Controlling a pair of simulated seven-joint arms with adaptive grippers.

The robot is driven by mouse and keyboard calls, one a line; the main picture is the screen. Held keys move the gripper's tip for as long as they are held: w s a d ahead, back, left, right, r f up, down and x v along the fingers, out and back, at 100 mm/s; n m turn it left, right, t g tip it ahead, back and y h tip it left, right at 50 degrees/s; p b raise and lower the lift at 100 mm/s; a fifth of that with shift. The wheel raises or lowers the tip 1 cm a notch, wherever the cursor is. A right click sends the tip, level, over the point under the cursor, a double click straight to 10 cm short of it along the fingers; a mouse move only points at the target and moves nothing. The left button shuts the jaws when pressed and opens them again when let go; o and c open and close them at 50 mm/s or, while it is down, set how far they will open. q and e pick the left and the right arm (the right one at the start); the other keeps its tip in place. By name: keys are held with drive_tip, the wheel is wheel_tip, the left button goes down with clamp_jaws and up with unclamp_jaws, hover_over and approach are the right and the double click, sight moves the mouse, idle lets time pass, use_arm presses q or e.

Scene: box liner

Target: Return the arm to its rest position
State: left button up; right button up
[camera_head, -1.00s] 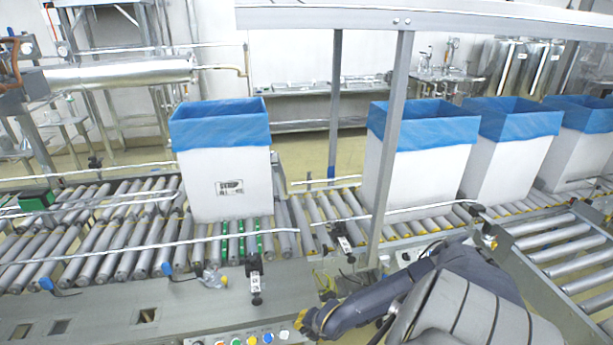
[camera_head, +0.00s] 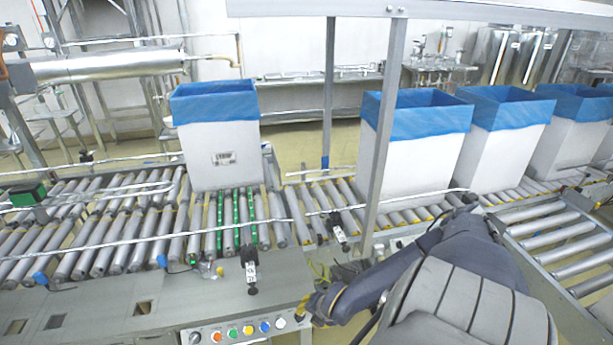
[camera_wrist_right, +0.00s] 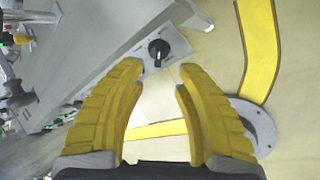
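My right arm (camera_head: 400,265) reaches in from the lower right of the head view, bent down in front of the conveyor frame. My right gripper (camera_head: 303,305) shows at the edge of the control panel, partly hidden. In the right wrist view the right gripper (camera_wrist_right: 160,85) has two yellow ribbed fingers spread apart with nothing between them. A black rotary knob (camera_wrist_right: 158,50) on a panel lies beyond the fingertips, with floor around it. My left gripper is not in view.
White boxes with blue liners stand on the rollers: one at left (camera_head: 217,155) and several at right, the nearest (camera_head: 415,160). A metal post (camera_head: 385,130) rises near my right arm. The control panel (camera_head: 250,329) with coloured buttons is at the front edge.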

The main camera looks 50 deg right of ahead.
drive_tip(key=shift+s+a+r, duration=0.1)
drive_tip(key=shift+s+r, duration=0.1)
drive_tip(key=shift+r, duration=0.15)
